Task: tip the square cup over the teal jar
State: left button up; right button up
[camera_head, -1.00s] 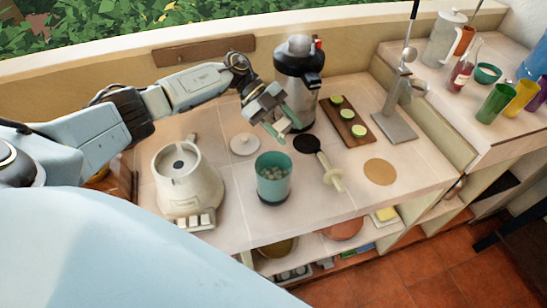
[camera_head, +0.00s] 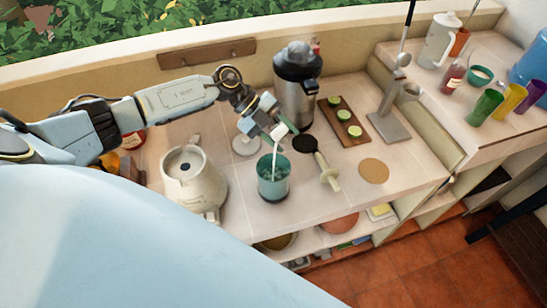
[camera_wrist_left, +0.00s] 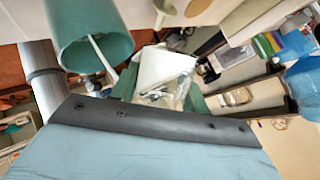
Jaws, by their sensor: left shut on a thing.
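The teal jar (camera_head: 273,184) stands upright on the counter, open at the top. My left gripper (camera_head: 272,127) is above its rim, shut on the small white square cup (camera_head: 280,131). The cup is tilted, and a thin white stream runs from it down into the jar. In the left wrist view the cup (camera_wrist_left: 160,66) sits between my green fingers, and the stream passes into the mouth of the jar (camera_wrist_left: 88,40). How much is left in the cup is hard to tell. My right gripper is not in view.
A white appliance (camera_head: 192,180) stands left of the jar, and a steel flask (camera_head: 297,92) behind it. A dark strainer with a pale handle (camera_head: 327,172) and a round cork mat (camera_head: 374,171) lie to its right. A board with green slices (camera_head: 342,122) lies farther back.

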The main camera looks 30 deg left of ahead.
pick_arm(q)
jog(key=shift+r+m+t, duration=0.1)
jog(key=shift+m+t, duration=0.2)
jog(key=shift+t, duration=0.2)
jog(key=shift+s+r+m+t+y, duration=0.1)
jog(key=shift+s+m+t+y, duration=0.05)
jog(key=shift+m+t+y, duration=0.15)
jog(key=f+t+b, duration=0.1)
jog(key=b, duration=0.1)
jog(key=shift+d+f+m+b, duration=0.1)
jog(key=shift+f+m+b, duration=0.2)
jog(key=shift+s+r+m+t+y+b, duration=0.1)
jog(key=shift+r+m+t+y+b, duration=0.2)
jog(key=shift+t, duration=0.2)
jog(key=shift+b, duration=0.3)
jog(key=shift+s+d+r+m+t, duration=0.1)
jog(key=shift+s+d+m+t, duration=0.05)
jog(key=shift+s+m+t, duration=0.3)
jog(key=shift+w, duration=0.25)
